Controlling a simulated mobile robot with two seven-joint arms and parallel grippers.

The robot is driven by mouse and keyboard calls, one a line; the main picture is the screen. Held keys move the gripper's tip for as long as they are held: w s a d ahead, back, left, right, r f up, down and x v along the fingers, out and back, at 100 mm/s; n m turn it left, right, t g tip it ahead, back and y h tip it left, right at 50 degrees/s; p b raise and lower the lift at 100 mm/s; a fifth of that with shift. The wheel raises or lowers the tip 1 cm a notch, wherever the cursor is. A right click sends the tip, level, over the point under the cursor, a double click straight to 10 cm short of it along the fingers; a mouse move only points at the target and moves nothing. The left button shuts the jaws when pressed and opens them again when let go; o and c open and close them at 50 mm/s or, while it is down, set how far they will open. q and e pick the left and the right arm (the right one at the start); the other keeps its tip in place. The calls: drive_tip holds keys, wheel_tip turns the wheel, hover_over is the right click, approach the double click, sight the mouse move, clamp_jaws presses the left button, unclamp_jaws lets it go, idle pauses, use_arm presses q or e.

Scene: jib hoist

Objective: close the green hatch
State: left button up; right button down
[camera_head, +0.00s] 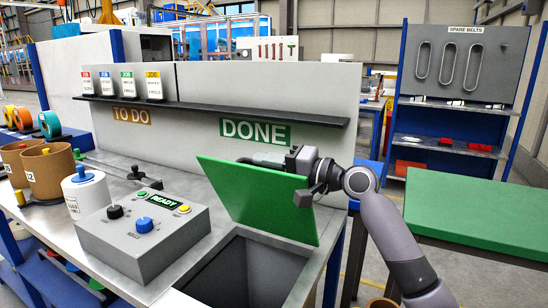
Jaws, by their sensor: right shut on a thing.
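The green hatch (262,204) stands raised and tilted over a dark square opening (243,275) in the grey worktop. My right gripper (300,180) is at the upper right edge of the hatch, shut on that edge. The fingertips are partly hidden behind the hatch and the wrist. My right arm comes in from the lower right. My left gripper is not in the view.
A grey control box (142,235) with knobs and a READY display stands left of the opening. Brown pots (50,170) and a white canister (88,192) stand further left. A green table (480,222) is at the right. A shelf (215,107) runs along the back panel.

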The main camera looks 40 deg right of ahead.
drive_tip(key=shift+s+a+f+n, duration=0.2)
drive_tip(key=shift+s+a+n, duration=0.1)
drive_tip(key=shift+a, duration=0.25)
drive_tip(key=c, duration=1.1)
unclamp_jaws()
drive_tip(key=b+v, duration=0.1)
drive_tip(key=v, duration=0.5)
drive_tip(key=shift+d+f, duration=0.1)
drive_tip(key=shift+s+d, duration=0.25)
drive_tip(key=shift+s, duration=0.3)
